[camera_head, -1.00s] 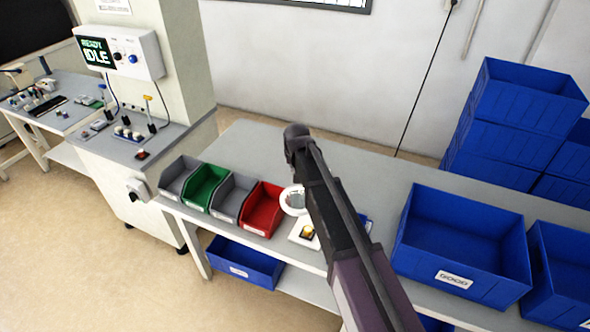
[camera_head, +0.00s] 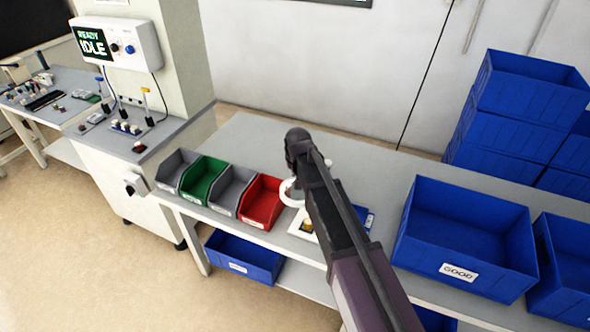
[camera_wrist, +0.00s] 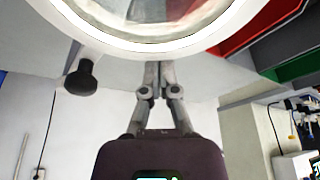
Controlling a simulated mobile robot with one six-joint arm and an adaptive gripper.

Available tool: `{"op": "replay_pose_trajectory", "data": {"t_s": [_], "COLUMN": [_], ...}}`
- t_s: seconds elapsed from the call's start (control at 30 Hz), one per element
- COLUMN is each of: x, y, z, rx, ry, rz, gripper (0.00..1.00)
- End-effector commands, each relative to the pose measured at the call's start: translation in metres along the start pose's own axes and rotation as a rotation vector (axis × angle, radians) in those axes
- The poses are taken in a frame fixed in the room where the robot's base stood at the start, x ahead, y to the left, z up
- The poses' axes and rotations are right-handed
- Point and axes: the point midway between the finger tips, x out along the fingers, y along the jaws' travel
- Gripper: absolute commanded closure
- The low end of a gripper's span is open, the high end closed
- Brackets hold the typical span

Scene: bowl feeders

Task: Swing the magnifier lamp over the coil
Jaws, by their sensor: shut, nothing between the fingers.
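The magnifier lamp's white ring (camera_head: 288,192) shows beside the red bin in the head view, partly hidden by my arm. In the wrist view the ring and its lens (camera_wrist: 150,40) fill the top, with a dark knob (camera_wrist: 81,77) at lower left. A small orange-yellow piece, apparently the coil (camera_head: 307,225), sits on a white pad (camera_head: 298,233) in front of the ring, partly behind my arm. My gripper (camera_wrist: 157,68) is shut and empty, its fingertips close to the ring's rim; I cannot tell whether they touch. The head view does not clearly show it.
Grey, green and red bins (camera_head: 262,203) line the bench (camera_head: 245,135) left of the lamp. A large blue crate (camera_head: 462,270) labelled GOOD stands to the right, with stacked blue crates (camera_head: 520,95) behind. A control box (camera_head: 118,45) reads IDLE. The bench behind the bins is clear.

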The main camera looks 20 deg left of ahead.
Motion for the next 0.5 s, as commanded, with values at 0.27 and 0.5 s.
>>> {"op": "replay_pose_trajectory", "data": {"t_s": [0.27,0.5], "x": [0.0,-0.005], "y": [0.0,0.007], "z": [0.0,0.015], "rx": [0.0,0.001], "ry": [0.0,0.0], "rz": [0.0,0.0], "gripper": [1.0,1.0]}}
